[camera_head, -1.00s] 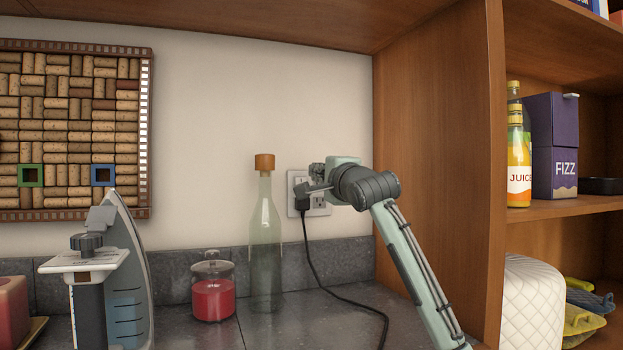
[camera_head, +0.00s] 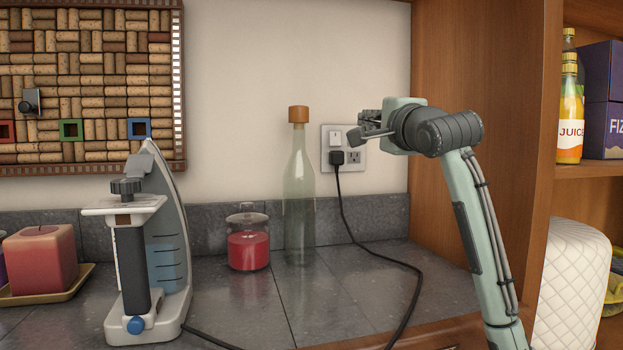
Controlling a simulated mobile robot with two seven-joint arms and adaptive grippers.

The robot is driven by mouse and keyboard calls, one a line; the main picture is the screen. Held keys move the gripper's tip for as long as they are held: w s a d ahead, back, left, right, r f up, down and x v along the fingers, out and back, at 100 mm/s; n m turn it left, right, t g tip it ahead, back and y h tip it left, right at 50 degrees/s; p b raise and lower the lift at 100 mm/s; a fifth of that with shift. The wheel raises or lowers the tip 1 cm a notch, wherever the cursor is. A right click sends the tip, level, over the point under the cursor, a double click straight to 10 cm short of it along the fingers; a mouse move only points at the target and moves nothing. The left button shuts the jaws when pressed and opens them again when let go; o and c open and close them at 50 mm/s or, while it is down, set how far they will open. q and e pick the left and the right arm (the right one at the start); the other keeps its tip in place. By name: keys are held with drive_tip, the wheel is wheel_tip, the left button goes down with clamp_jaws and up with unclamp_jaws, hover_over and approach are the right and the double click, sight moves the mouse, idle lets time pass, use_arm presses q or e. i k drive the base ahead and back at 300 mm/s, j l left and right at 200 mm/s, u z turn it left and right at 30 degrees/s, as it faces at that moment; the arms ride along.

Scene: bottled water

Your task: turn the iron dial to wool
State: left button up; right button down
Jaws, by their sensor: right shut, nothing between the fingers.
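The iron (camera_head: 165,235) stands upright on its heel on the grey counter at the left. A dark knurled knob (camera_head: 127,187), which looks like the dial, sits on its white top plate; I cannot read any marking on it. My right gripper (camera_head: 358,136) is shut and empty. It is in front of the wall socket (camera_head: 355,156), well to the right of the iron. A black plug (camera_head: 338,158) is in the socket, just below the fingers; I cannot tell whether they touch. My left gripper is not in view.
A tall glass bottle with a cork (camera_head: 299,195) and a jar of red candle wax (camera_head: 248,240) stand between the iron and my right arm. A red square candle (camera_head: 40,258) is at the left. A black cord (camera_head: 395,264) crosses the counter. Shelves stand at the right.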

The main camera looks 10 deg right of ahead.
sight(126, 188)
drive_tip(key=k, duration=1)
